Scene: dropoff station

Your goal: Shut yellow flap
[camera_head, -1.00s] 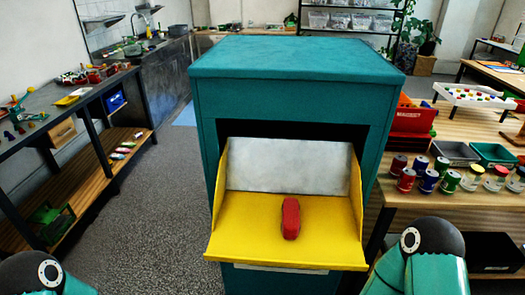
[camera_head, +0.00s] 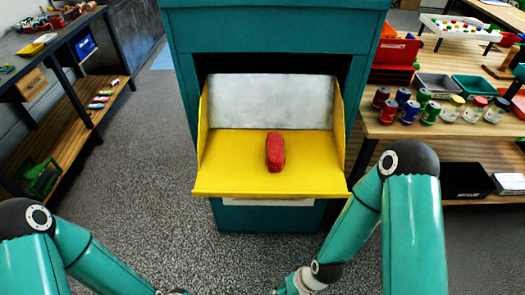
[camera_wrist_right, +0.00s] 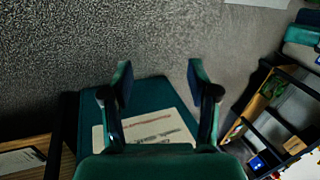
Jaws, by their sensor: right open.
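The yellow flap (camera_head: 240,178) is folded down open on the front of the teal dropoff box (camera_head: 270,57), in the head view. A red object (camera_head: 275,152) lies on the flap, right of its middle. A pale grey panel (camera_head: 270,101) stands behind it. In the right wrist view my right gripper (camera_wrist_right: 160,75) is open and empty, its fingers pointing away over the floor, near the box's teal surface and a white label (camera_wrist_right: 145,131). In the head view both arms reach in from below, and both grippers are cut off or hidden at the bottom edge.
A wooden table at right holds several cans (camera_head: 405,108), jars and trays (camera_head: 436,87). A shelf unit (camera_head: 62,112) with small items stands at left. Speckled floor (camera_head: 130,190) lies free between the shelf and the box.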

